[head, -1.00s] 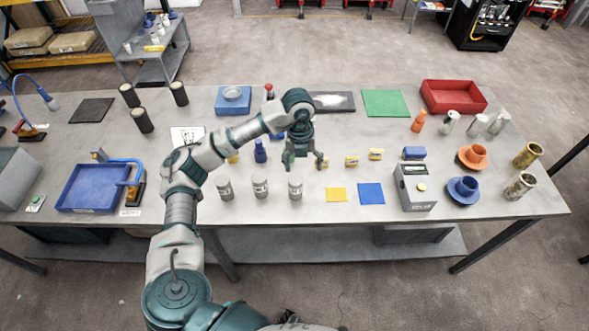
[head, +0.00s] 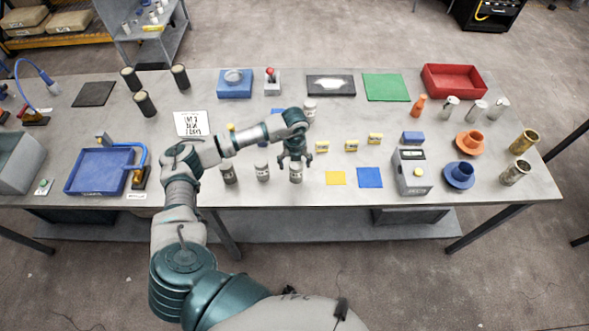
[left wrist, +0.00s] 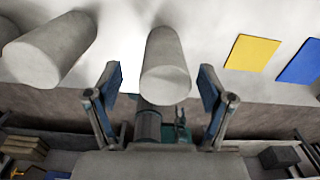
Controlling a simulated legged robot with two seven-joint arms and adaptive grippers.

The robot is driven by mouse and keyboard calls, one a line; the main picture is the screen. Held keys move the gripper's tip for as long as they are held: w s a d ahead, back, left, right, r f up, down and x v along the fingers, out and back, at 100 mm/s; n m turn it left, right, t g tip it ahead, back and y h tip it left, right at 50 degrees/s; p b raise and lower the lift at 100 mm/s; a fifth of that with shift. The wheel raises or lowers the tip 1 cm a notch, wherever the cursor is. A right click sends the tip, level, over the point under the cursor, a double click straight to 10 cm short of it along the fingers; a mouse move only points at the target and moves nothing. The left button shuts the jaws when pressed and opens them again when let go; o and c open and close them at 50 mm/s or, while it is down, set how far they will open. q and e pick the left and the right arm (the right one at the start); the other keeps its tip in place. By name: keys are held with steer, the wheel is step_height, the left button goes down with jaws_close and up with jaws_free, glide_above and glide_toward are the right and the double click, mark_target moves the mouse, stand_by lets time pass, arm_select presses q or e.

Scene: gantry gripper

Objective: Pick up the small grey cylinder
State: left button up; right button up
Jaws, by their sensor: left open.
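Three small grey cylinders stand upright in a row near the front edge of the table. The rightmost grey cylinder (head: 296,175) is directly below my left gripper (head: 295,162), its top partly hidden by the fingers. The middle grey cylinder (head: 262,172) and the left grey cylinder (head: 229,175) stand to its left. In the left wrist view my open gripper (left wrist: 160,92) has one grey cylinder (left wrist: 166,68) between its two fingers, with a visible gap on each side. A neighbouring cylinder (left wrist: 50,50) stands left of the fingers. My right gripper is not in view.
A yellow square (head: 336,178) and a blue square (head: 369,177) lie flat to the right. Small yellow blocks (head: 351,146) lie behind them, and a grey box (head: 411,172) stands further right. Another grey cylinder (head: 309,107) stands behind the gripper.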

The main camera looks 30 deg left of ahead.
arm_select(q)
step_height(320, 180, down, 2)
steer(key=shift+f, duration=0.25)
steer(key=shift+w+d+f+p, duration=0.1)
steer(key=shift+d+f+p, duration=0.1)
steer(key=shift+f+p, duration=0.1)
steer(key=shift+d, duration=0.25)
steer(key=shift+a, duration=0.1)
steer(key=c, duration=0.9)
steer(key=shift+a+f, duration=0.1)
steer(key=shift+a, duration=0.15)
jaws_close()
steer(key=shift+d, duration=0.1)
